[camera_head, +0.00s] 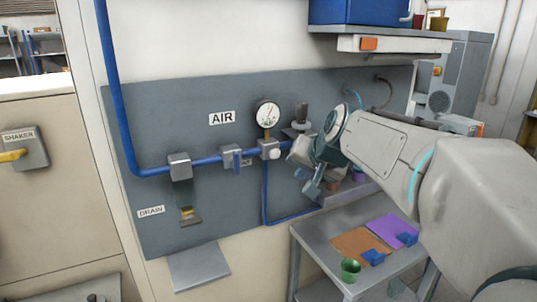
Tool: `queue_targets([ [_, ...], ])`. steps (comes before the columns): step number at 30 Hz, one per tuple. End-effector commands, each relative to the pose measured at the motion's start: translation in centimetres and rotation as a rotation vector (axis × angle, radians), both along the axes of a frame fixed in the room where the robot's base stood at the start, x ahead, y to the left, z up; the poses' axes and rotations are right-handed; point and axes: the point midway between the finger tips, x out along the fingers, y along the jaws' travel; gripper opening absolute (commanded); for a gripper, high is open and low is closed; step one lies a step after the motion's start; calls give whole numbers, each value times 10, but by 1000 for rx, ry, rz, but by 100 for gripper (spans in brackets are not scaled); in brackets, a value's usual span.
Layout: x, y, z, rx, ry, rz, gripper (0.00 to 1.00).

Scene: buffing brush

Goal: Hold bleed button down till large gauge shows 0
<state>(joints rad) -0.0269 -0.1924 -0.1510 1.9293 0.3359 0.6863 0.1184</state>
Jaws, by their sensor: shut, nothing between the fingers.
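The large gauge (268,113) has a round white dial and stands on a brass stem above the blue air pipe, right of the AIR sign. Its needle is too small to read. A pale round button (275,154), which looks like the bleed button, sits on the front of the grey block under the gauge. I cannot tell whether it is pressed. My gripper (311,188) is shut and empty, just right of and below this button in the picture. A gap shows between them. My wrist and arm hide part of the panel to the right.
A blue-handled valve (231,157) and a drain unit (187,195) are left of the button. A grey table (320,247) below holds coloured mats, blue pieces and a green cup (350,270). A shelf (395,43) overhangs the panel at upper right.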

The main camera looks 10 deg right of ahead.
Motion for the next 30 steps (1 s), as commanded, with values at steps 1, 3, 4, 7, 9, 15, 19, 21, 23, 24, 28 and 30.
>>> queue_targets([
  [1,1,1,0,0,1,1,0],
  [3,5,2,1,-1,1,1,0],
  [4,7,2,1,-1,2,1,0],
  [7,17,6,1,-1,4,1,0],
  [9,26,9,2,-1,4,1,0],
  [15,54,18,2,-2,4,2,0],
  [19,68,22,1,-2,2,1,0],
  [21,74,24,1,-2,3,0,0],
  [23,78,25,0,-1,1,1,0],
  [24,80,26,0,-1,1,1,0],
  [28,83,27,0,-1,1,1,0],
  [30,83,27,0,0,1,1,0],
])
